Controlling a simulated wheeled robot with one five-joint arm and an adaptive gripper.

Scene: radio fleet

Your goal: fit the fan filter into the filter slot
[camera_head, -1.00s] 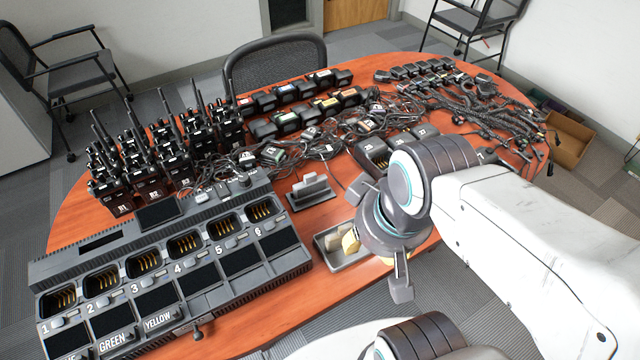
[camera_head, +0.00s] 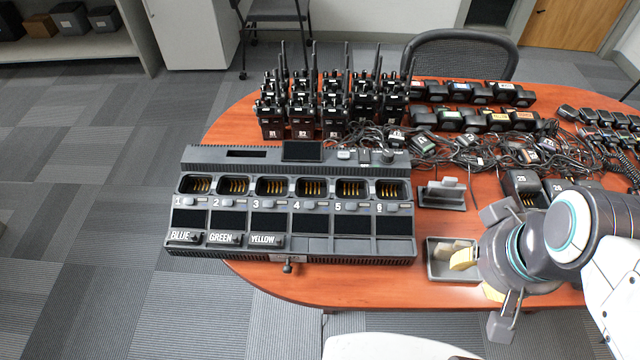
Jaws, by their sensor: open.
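My gripper (camera_head: 498,268) is open, with its fingers spread wide, over the table's front edge at the right of the grey tray. I see nothing held in it, though its underside is hidden. A light grey block (camera_head: 441,186) stands in a small dark holder (camera_head: 444,203) just behind the tray; it may be the fan filter, but I cannot tell for sure. The large grey charger (camera_head: 296,206) lies left of the gripper. A narrow dark opening (camera_head: 246,153) at its back left may be the filter slot; a dark square panel (camera_head: 303,151) sits beside it.
The grey tray (camera_head: 432,273) holds beige pieces (camera_head: 463,258), partly covered by my gripper. Upright radios (camera_head: 302,118) stand behind the charger, with tangled cables (camera_head: 440,160) to their right. A small knob (camera_head: 288,266) juts from the charger's front. Bare tabletop (camera_head: 345,290) lies in front.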

